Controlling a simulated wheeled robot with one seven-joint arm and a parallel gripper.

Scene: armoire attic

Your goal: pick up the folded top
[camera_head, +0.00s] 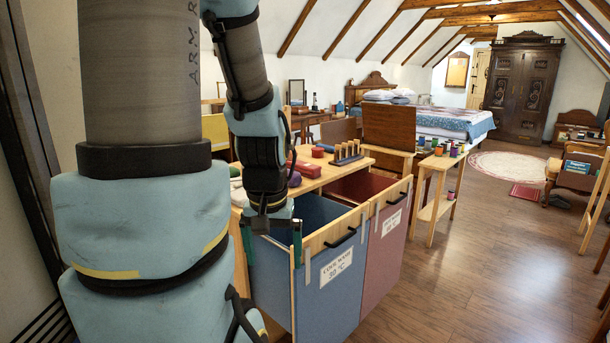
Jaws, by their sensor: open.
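My gripper (272,247) points down over the near left edge of the blue laundry bin (322,275). Its two dark green fingers are wide apart with nothing visible between them. A flat red item (306,169) lies on the wooden tabletop (336,172) behind the gripper. It may be a folded top, but it is too small to tell. A small purple item (294,179) and a pale item (235,184) lie nearer, beside my arm. My arm hides part of the tabletop.
The blue bin, labelled cold wash, and a red bin (385,241) stand open in front of the table. A wooden rack with pegs (347,154) stands on the table. A small shelf with coloured spools (441,162) is to the right.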

